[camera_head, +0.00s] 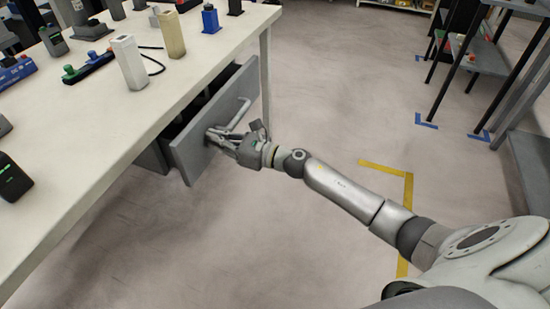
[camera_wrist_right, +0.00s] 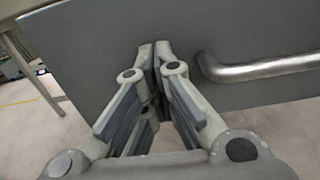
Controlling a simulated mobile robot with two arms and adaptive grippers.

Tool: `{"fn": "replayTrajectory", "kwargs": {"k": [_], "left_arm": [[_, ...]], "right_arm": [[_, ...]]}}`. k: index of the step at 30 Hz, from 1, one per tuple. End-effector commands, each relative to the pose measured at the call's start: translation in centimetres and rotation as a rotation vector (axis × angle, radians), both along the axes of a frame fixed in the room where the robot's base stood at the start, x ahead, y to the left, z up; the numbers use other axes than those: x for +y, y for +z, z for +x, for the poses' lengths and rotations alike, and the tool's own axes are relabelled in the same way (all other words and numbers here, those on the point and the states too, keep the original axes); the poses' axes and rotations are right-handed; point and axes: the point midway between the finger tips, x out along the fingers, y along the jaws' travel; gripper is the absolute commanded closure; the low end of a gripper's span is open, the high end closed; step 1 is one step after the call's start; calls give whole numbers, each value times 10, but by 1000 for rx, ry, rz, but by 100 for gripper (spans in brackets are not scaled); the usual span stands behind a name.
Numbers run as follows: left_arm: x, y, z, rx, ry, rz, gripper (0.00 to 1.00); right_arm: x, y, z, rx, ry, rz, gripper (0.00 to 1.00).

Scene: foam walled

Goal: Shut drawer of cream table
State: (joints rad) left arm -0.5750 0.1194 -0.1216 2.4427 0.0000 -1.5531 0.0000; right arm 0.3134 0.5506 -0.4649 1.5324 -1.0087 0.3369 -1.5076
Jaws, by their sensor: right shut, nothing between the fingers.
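The cream table (camera_head: 110,121) fills the left of the head view. Its grey drawer (camera_head: 196,143) hangs under the tabletop and stands partly open, with a dark gap behind its front panel. A metal bar handle (camera_head: 238,112) is on the front panel. My right gripper (camera_head: 212,134) is shut and empty at the drawer front, beside the handle. In the right wrist view the shut fingertips (camera_wrist_right: 155,46) are at the grey front panel (camera_wrist_right: 110,50), left of the handle (camera_wrist_right: 262,68). Whether they touch the panel is hard to tell. My left gripper is out of view.
The tabletop holds several objects, among them a white block (camera_head: 129,62), a tan block (camera_head: 171,35) and a blue device (camera_head: 210,18). A black-framed shelf (camera_head: 475,55) stands at the right. The floor (camera_head: 330,90) between them is open, with yellow tape (camera_head: 385,168) on it.

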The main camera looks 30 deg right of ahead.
Motion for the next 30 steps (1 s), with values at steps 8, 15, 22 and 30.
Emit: {"fn": "replayTrajectory", "kwargs": {"k": [8, 15, 22, 30], "left_arm": [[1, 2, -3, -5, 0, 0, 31], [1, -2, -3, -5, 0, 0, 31], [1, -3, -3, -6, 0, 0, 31], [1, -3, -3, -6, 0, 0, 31]], "right_arm": [[27, -1, 32, 0, 0, 1, 100], [39, 0, 46, -1, 0, 1, 100], [43, 1, 50, -1, -1, 2, 100], [43, 3, 51, -3, -2, 4, 100]]}}
